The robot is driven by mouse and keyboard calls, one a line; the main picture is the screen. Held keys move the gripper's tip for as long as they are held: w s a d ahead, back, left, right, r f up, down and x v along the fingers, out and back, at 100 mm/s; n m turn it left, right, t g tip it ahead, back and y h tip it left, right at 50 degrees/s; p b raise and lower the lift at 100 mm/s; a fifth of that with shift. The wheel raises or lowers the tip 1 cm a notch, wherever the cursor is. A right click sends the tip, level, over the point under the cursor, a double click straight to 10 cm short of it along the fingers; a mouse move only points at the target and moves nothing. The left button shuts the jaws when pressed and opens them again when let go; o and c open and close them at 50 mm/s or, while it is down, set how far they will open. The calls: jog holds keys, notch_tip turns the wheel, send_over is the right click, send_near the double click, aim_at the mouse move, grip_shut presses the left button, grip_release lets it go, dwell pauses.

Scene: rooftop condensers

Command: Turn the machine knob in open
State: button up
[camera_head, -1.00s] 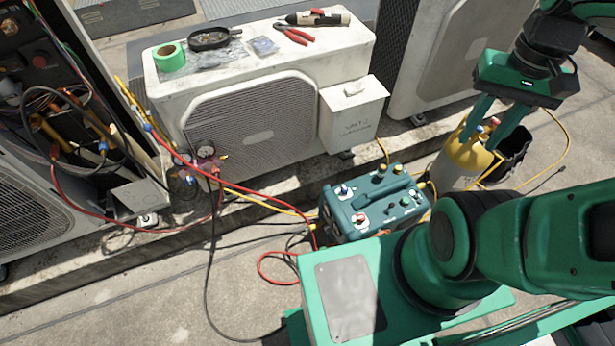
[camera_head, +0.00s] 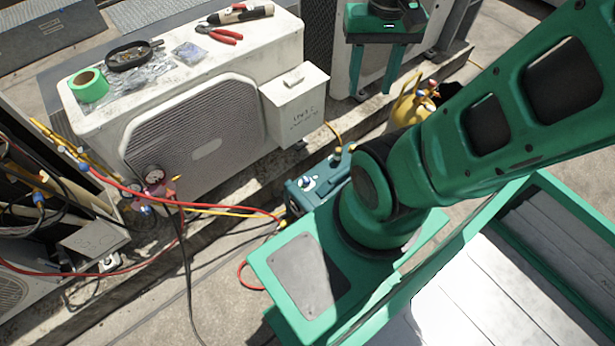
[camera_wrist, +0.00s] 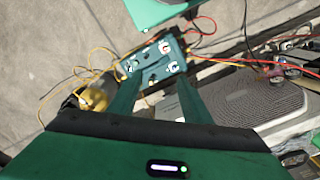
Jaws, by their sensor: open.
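The teal machine (camera_head: 297,200) stands on the concrete in the head view, with a blue-and-white knob (camera_head: 308,183) on its top panel. My arm hides its right part. In the wrist view the machine (camera_wrist: 140,57) lies ahead of the fingertips, with several small knobs on its panel, among them a pale one (camera_wrist: 165,47). My gripper (camera_head: 374,93) hangs with its fingers pointing down in front of a rear condenser. In the wrist view my gripper (camera_wrist: 157,82) is open, nothing between its fingers. It appears apart from the machine.
A yellow cylinder (camera_head: 405,108) stands behind my arm. Red and yellow hoses and gauges (camera_head: 153,174) run across the left side.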

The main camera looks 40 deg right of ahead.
jog(key=w+d+f+m, duration=0.2)
jog(key=w+f, duration=0.6)
jog(key=w, duration=0.3)
jog(key=m, duration=0.6)
send_over(306, 179)
notch_tip(306, 179, down, 44)
notch_tip(306, 179, down, 10)
jog(key=shift+r, duration=0.15)
jog(key=shift+s, duration=0.1)
